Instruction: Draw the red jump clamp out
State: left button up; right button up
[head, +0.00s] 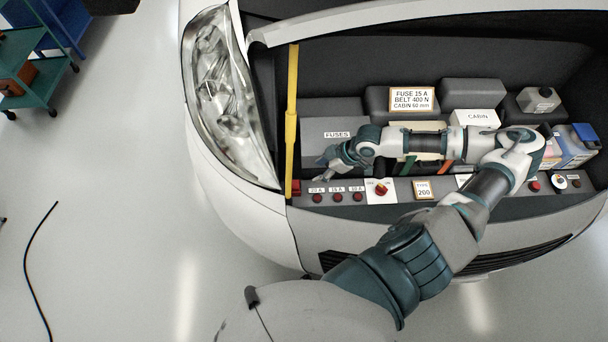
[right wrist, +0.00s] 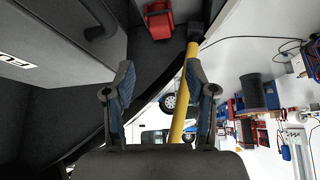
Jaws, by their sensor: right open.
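A small red block, which looks like the red jump clamp (head: 296,187), sits at the left end of the front panel, by the foot of the yellow prop rod (head: 291,120). In the right wrist view the red clamp (right wrist: 158,18) shows at the top, beyond the fingertips. My right gripper (head: 321,168) is above the left end of the panel, right of the rod, apart from the clamp. In the right wrist view its fingers (right wrist: 163,88) are spread and empty, with the yellow rod (right wrist: 186,90) beyond the right finger. My left gripper is out of view.
The fuse box (head: 337,135) stands behind my right gripper. Red knobs (head: 337,198) and a red switch (head: 381,188) line the front panel. The headlight (head: 222,95) lies left of the rod. A teal cart (head: 38,88) stands far left; the floor between is mostly clear.

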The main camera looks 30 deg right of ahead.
send_near(295, 183)
jog(key=f, duration=0.1)
jog(key=x, duration=0.9)
jog(key=shift+f, duration=0.3)
jog(key=shift+w+a+f, duration=0.2)
jog(key=shift+a+f, duration=0.15)
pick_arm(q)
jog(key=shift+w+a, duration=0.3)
pick_arm(e)
jog(key=shift+a, duration=0.1)
grip_shut()
pick_arm(q)
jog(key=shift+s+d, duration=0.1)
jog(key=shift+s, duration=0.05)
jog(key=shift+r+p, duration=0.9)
jog(key=shift+p, duration=0.05)
pick_arm(e)
jog(key=shift+r, duration=0.6)
